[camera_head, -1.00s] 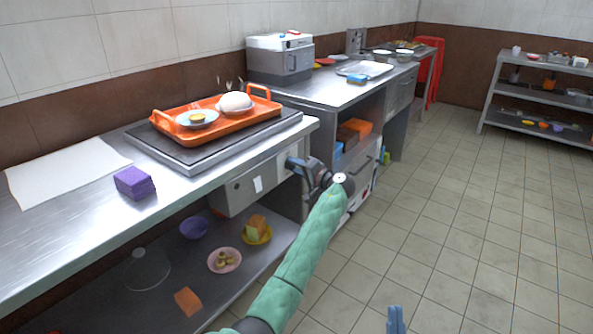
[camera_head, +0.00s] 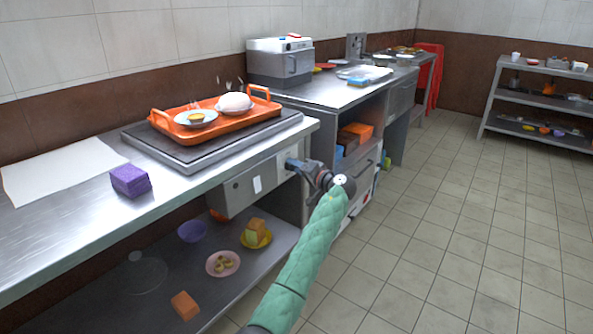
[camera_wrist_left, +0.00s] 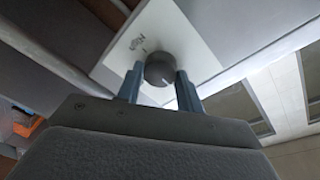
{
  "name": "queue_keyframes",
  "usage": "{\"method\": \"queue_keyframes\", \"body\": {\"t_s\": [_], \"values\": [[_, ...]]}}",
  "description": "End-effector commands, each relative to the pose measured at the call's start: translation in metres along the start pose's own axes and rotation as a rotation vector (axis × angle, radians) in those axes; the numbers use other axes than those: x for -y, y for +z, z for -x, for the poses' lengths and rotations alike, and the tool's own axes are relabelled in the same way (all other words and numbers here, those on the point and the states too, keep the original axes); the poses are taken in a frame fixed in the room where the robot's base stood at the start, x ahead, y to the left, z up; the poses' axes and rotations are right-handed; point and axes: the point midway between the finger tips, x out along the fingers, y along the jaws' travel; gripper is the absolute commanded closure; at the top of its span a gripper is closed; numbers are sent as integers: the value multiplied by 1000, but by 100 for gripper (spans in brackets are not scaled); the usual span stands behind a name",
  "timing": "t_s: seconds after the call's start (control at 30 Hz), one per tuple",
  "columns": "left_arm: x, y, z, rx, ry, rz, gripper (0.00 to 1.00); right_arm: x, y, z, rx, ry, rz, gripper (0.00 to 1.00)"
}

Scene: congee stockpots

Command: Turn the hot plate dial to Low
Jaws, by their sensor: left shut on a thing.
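The hot plate (camera_head: 168,152) is a dark flat slab on the steel counter, with an orange tray on it. Its control box (camera_head: 246,190) hangs under the counter's front edge. My right gripper is not in view.
The orange tray (camera_head: 224,124) holds a plate and a white rounded item. A purple sponge block (camera_head: 130,180) and a white sheet (camera_head: 62,177) lie on the counter. The lower shelf (camera_head: 150,300) holds bowls and food. Tiled floor is clear to the right.

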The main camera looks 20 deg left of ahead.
Motion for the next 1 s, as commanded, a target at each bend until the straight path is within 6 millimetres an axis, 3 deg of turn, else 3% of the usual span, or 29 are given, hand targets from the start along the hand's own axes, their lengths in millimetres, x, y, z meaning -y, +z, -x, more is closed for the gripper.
{"method": "queue_keyframes", "body": {"t_s": [0.83,0.87,0.93,1.0], "values": [[-3,2,0,0,-2,43,86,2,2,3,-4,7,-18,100],[-2,2,0,0,-2,43,59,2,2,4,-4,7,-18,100],[-2,2,0,-1,-2,43,46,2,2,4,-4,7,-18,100],[-2,2,0,-1,-3,43,42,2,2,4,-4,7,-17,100]]}}
